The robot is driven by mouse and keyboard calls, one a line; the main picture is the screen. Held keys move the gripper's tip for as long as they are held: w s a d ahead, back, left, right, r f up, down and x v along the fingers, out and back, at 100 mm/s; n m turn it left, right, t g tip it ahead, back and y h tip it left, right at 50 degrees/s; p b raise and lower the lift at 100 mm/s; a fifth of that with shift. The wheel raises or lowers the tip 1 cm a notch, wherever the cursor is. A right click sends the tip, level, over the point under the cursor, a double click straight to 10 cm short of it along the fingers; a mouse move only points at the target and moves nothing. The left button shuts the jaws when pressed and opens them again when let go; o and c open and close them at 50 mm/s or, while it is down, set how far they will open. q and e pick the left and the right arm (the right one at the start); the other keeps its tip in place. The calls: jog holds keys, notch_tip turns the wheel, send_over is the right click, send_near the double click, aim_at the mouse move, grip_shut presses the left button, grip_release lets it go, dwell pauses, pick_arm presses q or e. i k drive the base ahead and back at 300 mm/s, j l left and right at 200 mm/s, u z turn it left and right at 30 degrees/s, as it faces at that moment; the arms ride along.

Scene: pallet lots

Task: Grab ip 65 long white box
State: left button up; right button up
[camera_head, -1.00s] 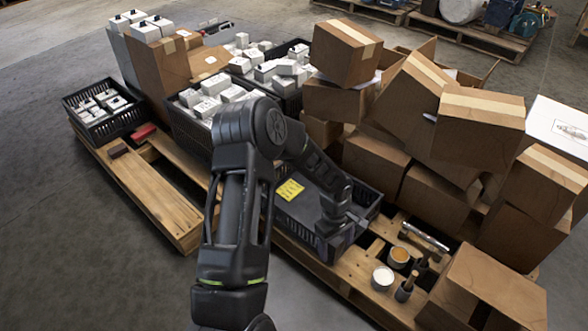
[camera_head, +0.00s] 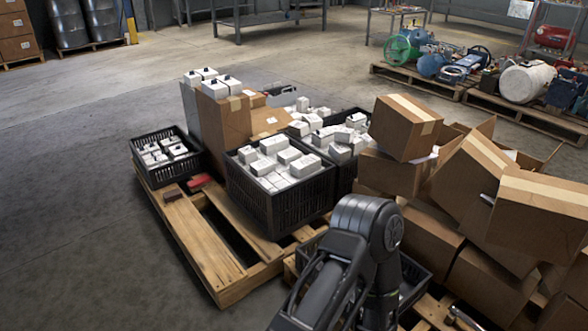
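Several white boxes (camera_head: 275,147) lie in a black crate (camera_head: 252,196) in the middle of the pallet. More white boxes (camera_head: 341,137) fill another black crate (camera_head: 347,176) behind it to the right. Small white boxes (camera_head: 161,150) sit in a smaller black crate (camera_head: 158,178) at the left. No label is readable, so I cannot tell which is the IP 65 long box. One of my arms comes in from the bottom, right of centre, in front of the crates. Its gripper is out of view, and no other gripper shows.
Brown cartons (camera_head: 405,128) are stacked and tilted at the right. A tall brown carton (camera_head: 223,124) stands behind the crates. The wooden pallet (camera_head: 200,237) has bare slats at its front left. Open concrete floor lies to the left. Pallets with machinery stand at the back right.

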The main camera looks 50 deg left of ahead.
aim_at(300, 168)
jog(key=k+j+u, duration=0.25)
jog(key=j, duration=1.7)
jog(key=j+u, duration=0.3)
jog(key=j, duration=1.65)
